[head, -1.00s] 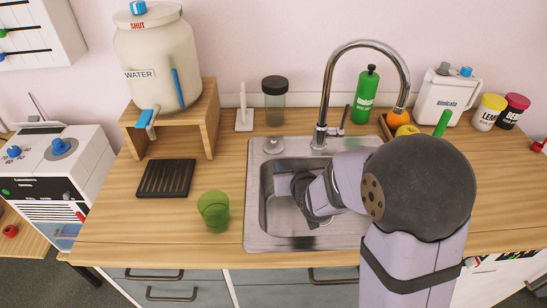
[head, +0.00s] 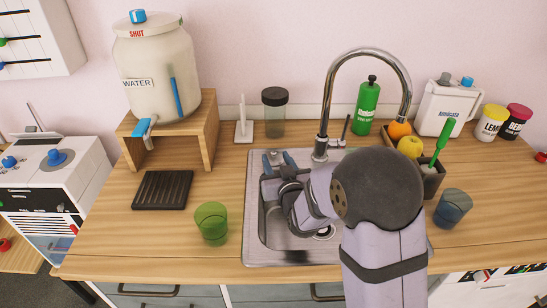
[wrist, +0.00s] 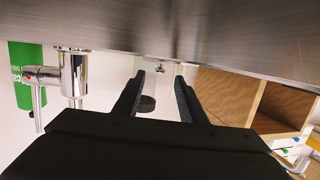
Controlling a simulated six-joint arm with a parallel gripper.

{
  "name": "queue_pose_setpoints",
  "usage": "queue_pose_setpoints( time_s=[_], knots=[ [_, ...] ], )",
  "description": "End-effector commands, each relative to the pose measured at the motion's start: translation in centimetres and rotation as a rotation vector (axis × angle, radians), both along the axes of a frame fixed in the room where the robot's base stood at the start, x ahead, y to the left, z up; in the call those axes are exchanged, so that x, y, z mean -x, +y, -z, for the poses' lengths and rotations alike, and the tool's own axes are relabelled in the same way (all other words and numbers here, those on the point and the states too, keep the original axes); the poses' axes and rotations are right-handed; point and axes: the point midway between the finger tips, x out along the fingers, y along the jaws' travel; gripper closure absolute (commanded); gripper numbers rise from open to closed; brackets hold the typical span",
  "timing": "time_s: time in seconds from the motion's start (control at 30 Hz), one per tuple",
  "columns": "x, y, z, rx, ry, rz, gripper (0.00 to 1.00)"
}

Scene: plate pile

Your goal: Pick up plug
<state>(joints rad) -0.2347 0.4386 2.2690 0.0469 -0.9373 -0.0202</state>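A small metallic piece that looks like the plug (head: 273,154) sits on the back left corner of the steel sink rim (head: 253,200). In the wrist view the plug (wrist: 160,69) shows as a small knob on the steel surface, between and beyond the fingertips. My gripper (head: 279,161) is over the back left of the basin, with its fingers pointing at the plug. In the wrist view my gripper (wrist: 158,80) is open, with a clear gap between the two fingers and nothing held.
The chrome tap (head: 321,145) stands right of my gripper. A dark-lidded jar (head: 274,112) is behind the plug, and a wooden stand (head: 210,125) with a water tank is to the left. A green glass (head: 211,224) and a blue glass (head: 453,208) flank the sink.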

Motion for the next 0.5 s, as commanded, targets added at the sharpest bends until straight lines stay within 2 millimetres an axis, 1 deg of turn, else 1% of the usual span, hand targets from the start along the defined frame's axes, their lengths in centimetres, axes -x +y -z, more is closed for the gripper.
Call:
queue_pose_setpoints(
  time_s=[0.17, 0.5],
  knots=[
    [-0.7, 0.1, 0.1, 0.0, 0.001, 0.0, 0.62],
    [-4.1, 0.6, 0.9, 0.0, 0.0, 0.0, 0.62]
  ],
)
